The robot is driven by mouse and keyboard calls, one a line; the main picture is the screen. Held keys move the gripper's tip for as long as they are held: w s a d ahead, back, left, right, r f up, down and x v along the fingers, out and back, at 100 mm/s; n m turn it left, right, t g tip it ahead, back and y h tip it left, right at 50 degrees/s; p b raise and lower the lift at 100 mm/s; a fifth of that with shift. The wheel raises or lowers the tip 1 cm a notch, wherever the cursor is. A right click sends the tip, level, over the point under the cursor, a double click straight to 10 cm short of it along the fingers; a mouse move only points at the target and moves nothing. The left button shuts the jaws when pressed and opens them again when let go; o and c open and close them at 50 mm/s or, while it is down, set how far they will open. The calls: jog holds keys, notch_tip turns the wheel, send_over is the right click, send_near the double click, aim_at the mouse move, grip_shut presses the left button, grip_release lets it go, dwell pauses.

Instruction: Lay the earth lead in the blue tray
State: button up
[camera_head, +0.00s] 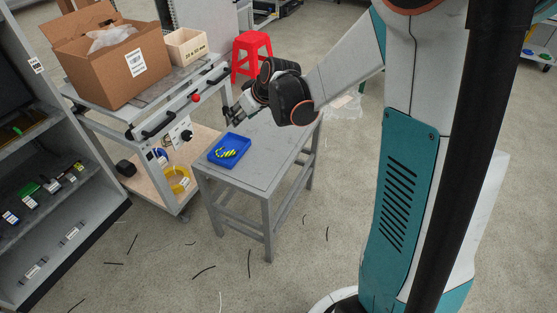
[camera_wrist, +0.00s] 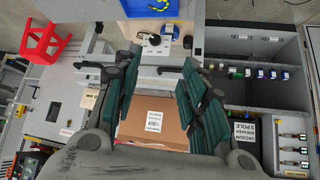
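The blue tray (camera_head: 232,138) lies on top of a small grey table (camera_head: 265,165). The earth lead (camera_head: 228,153), yellow-green, lies bunched inside the tray. In the wrist view the tray (camera_wrist: 131,9) is at the top edge, partly cut off, with part of the lead (camera_wrist: 160,5) in it. My gripper (camera_head: 231,113) is above and behind the tray, near the table's far edge, apart from the lead. In the wrist view my gripper (camera_wrist: 160,78) has its two green-padded fingers spread, with nothing held between them.
A trolley beside the table carries an open cardboard box (camera_head: 105,62) and a cream bin (camera_head: 187,47). Its lower shelf holds a yellow coil (camera_head: 178,183). A red stool (camera_head: 252,52) stands behind. Shelving is at left. Dark strips lie on the floor.

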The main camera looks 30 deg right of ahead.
jog(key=s+a+r+m+h, duration=0.1)
jog(key=s+r, duration=0.3)
jog(key=s, duration=0.4)
jog(key=s+a+r+m, duration=0.1)
jog(key=s+a+r, duration=0.1)
jog(key=s+r, duration=0.4)
jog(key=s+f+m+h, duration=0.1)
jog(key=s, duration=1.4)
jog(key=shift+s+m, duration=0.3)
jog(key=shift+s, duration=0.05)
jog(key=shift+f, duration=0.1)
